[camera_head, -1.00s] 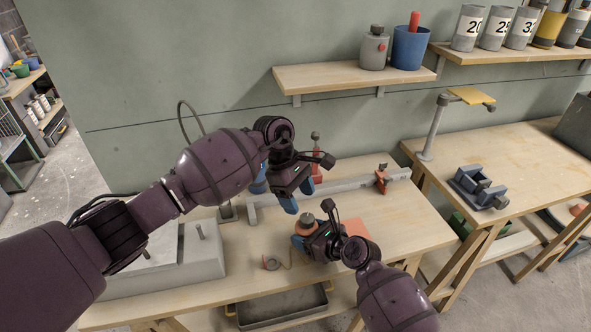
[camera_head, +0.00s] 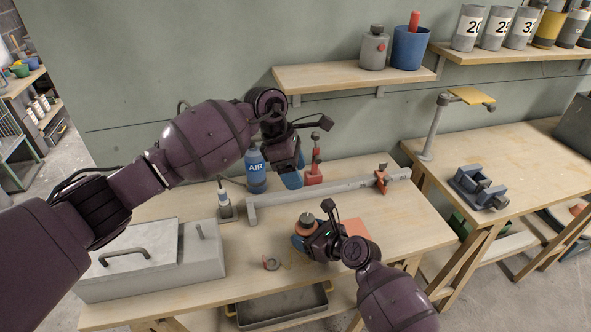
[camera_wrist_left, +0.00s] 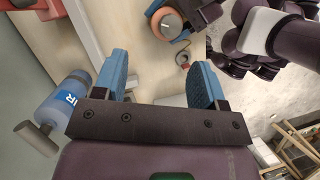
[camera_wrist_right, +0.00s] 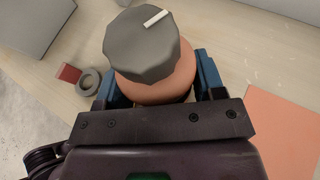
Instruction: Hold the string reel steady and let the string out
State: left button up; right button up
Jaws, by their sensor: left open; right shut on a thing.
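The string reel (camera_head: 305,228) is salmon-orange with a dark grey knob on top. It stands on the front part of the bench. My right gripper (camera_head: 299,241) is shut around it; the right wrist view shows the reel's orange body (camera_wrist_right: 165,88) between the blue fingers. The reel also shows in the left wrist view (camera_wrist_left: 169,24). A short tan string (camera_head: 290,260) appears to run near the reel toward a small grey ring with a red tab (camera_head: 271,263). My left gripper (camera_head: 291,180) is open and empty, above the bench behind the reel.
A grey rail (camera_head: 320,192) crosses the bench behind the reel. A blue AIR bottle (camera_head: 256,172) and a red stand (camera_head: 314,174) are near the left gripper. A grey lidded box (camera_head: 150,265) fills the left end. An orange sheet (camera_head: 353,230) lies right of the reel.

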aim_at(306, 217)
pick_arm(q)
jog(key=shift+n, duration=0.3)
jog(key=s+d+f+m, duration=0.1)
jog(key=f, duration=0.2)
jog(key=s+f+m, duration=0.1)
jog(key=f, duration=0.3)
jog(key=s+d+f+m, duration=0.1)
jog(key=f+m, duration=0.1)
jog(key=f, duration=0.2)
jog(key=shift+d+f+g, duration=0.25)
jog(key=shift+d+g, duration=0.05)
jog(key=shift+d, duration=0.05)
dwell(0.4)
jog(key=shift+c, duration=0.4)
jog(key=c, duration=0.8)
jog(key=shift+c, duration=0.3)
